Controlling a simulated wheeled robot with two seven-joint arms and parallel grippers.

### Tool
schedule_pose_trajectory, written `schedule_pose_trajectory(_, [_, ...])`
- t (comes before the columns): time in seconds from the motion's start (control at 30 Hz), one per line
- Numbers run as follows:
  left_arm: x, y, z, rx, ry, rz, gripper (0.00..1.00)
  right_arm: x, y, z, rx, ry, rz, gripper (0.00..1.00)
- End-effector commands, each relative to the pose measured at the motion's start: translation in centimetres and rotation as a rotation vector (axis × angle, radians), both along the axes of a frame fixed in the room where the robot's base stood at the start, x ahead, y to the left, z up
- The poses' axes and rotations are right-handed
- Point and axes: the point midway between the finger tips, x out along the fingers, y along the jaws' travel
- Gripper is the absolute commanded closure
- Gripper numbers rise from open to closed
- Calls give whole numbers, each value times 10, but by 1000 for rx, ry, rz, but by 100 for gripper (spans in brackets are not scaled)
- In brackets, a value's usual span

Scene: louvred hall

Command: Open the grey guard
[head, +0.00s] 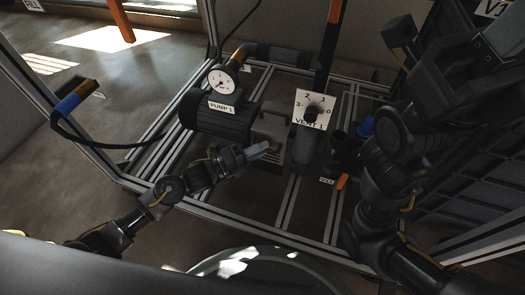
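A grey box-like cover (272,127), which appears to be the grey guard, sits in the pump frame between the dark motor marked PUMP 1 (222,118) and the upright pipe. It looks closed down, though its hinge and edges are hard to make out. My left gripper (264,150) reaches in from the lower left, with its tips just in front of the cover's lower part. I cannot tell whether they touch it, or whether the fingers are open or shut. My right arm rises along the right side; no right fingertips can be made out.
A white VENT 1 dial plate (314,109) with a black knob stands right of the cover. A round gauge (222,79) sits above the motor. Metal frame rails (262,227) cross in front.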

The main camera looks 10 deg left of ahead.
Motion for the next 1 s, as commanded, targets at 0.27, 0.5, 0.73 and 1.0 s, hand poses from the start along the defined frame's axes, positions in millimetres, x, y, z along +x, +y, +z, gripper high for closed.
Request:
schedule_pose_trajectory(0.27, [5, -8, 1, 0, 1, 1, 80, -2, 0, 3, 7, -8, 5, 61])
schedule_pose_trajectory(0.5, [5, -7, 2, 0, 0, 1, 92, -2, 0, 3, 7, -7, 4, 61])
schedule_pose_trajectory(0.73, [5, -7, 2, 0, 0, 1, 100, -2, 0, 2, 8, -5, 5, 61])
schedule_pose_trajectory(1.0, [3, -6, -1, -4, -16, 2, 100, 0, 0, -2, 6, 1, 3, 61])
